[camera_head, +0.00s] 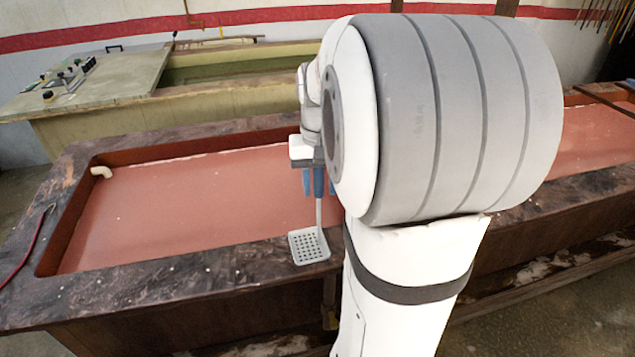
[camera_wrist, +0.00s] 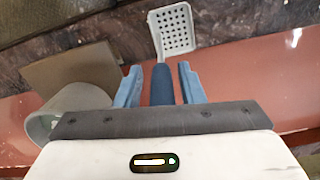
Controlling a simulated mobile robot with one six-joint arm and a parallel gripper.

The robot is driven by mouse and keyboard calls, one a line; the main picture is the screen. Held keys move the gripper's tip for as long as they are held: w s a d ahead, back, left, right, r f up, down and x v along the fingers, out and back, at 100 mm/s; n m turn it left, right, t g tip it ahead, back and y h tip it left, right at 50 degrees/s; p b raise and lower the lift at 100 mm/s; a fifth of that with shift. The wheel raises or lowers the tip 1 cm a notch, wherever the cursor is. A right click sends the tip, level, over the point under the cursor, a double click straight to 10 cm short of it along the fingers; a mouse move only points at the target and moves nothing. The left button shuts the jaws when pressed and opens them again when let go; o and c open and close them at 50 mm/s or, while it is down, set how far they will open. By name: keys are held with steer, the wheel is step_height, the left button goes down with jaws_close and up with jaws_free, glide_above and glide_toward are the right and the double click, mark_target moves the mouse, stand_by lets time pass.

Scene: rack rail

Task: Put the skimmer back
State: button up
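The skimmer has a pale, square, perforated head (camera_head: 309,246) and a dark blue handle (camera_head: 319,181). My gripper (camera_head: 319,190) points down over the tank with the handle between its blue fingers. The handle runs along the fingers and the head hangs below them, in line with the tank's near rim. In the wrist view the handle (camera_wrist: 162,84) lies between the fingertips (camera_wrist: 162,72), and the perforated head (camera_wrist: 172,30) is beyond them over the dark rim. Contact of the fingers with the handle is not clearly visible, but no other support shows. No rack rail can be made out.
A long tank (camera_head: 130,285) of reddish liquid with a wide dark rim lies below. A pale vat with a control panel (camera_head: 70,80) stands behind. In the wrist view, a brown flat block (camera_wrist: 72,72) and a grey round hollow thing (camera_wrist: 45,122) are left of my gripper.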

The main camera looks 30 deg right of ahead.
steer(key=shift+o, duration=0.5)
steer(key=shift+r, duration=0.1)
steer(key=shift+r, duration=0.25)
step_height(320, 180, up, 11)
steer(key=shift+r, duration=0.1)
steer(key=shift+s+a, duration=0.1)
steer(key=shift+a, duration=0.2)
steer(key=s+a+f+n+t, duration=0.3)
steer(key=s+a+f+n, duration=0.2)
steer(key=s+a+f, duration=0.6)
steer(key=a+f, duration=0.2)
steer(key=a, duration=0.1)
steer(key=shift+f, duration=0.35)
